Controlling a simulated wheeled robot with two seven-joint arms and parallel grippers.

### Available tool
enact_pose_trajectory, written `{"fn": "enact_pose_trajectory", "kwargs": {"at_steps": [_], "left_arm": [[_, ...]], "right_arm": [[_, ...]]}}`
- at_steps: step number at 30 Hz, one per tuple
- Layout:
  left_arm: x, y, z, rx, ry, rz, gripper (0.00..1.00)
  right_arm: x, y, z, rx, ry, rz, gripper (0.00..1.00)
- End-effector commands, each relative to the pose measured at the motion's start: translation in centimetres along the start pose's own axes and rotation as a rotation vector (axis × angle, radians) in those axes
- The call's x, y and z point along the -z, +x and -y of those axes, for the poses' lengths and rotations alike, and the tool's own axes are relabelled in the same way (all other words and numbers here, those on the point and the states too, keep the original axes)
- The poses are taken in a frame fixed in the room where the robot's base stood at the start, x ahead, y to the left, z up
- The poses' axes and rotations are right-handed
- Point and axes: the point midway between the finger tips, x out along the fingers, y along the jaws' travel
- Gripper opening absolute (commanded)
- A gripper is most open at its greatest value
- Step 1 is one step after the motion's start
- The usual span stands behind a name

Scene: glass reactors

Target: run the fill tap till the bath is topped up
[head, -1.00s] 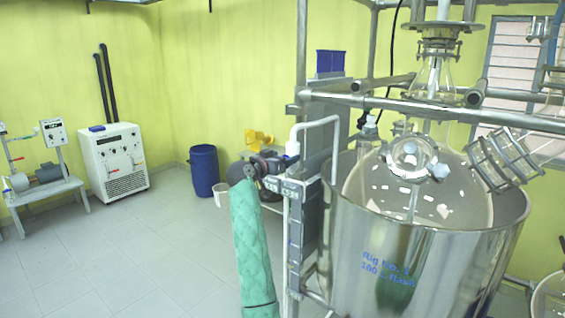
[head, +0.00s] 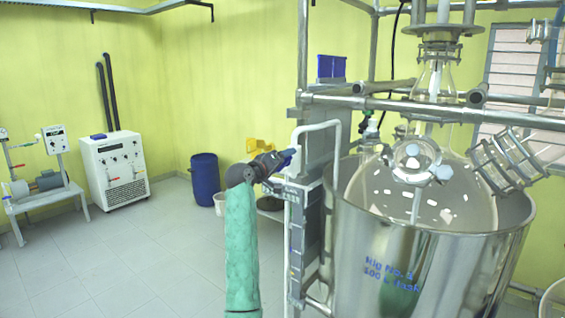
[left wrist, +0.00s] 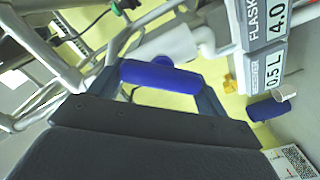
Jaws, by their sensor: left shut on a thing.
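The bath is a large shiny steel tub (head: 440,268) with blue lettering, at the right of the head view. A white pipe (head: 336,126) bends over at its left rim. The blue tap handle (left wrist: 160,77) lies between my left gripper's dark fingers in the left wrist view. My left gripper (head: 286,160) is shut on this handle, beside the rig's post. Its green-sleeved arm comes up from below. A glass flask (head: 455,185) sits inside the bath. The water level and any flow from the pipe cannot be made out. My right gripper is not in view.
Steel rig bars (head: 430,108) cross above the bath. A blue drum (head: 204,178), a white machine (head: 115,172) and a bench stand further back. The floor at left is clear.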

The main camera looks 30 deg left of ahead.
Motion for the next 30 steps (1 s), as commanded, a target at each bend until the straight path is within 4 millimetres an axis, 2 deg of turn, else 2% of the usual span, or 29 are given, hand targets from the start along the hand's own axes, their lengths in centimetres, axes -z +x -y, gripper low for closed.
{"fn": "enact_pose_trajectory", "kwargs": {"at_steps": [10,26,27,30], "left_arm": [[0.11,-0.04,0.14,0.0,-0.133,-0.002,0.54],[0.13,-0.05,0.19,0.001,-0.154,-0.003,0.54],[0.14,-0.05,0.19,0.001,-0.154,-0.003,0.82],[0.11,-0.05,0.19,0.001,-0.154,-0.002,0.98]], "right_arm": [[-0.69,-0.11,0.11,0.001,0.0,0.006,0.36],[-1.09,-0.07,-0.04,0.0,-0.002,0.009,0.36],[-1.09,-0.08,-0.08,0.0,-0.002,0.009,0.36],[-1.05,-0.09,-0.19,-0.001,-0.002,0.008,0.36]]}}
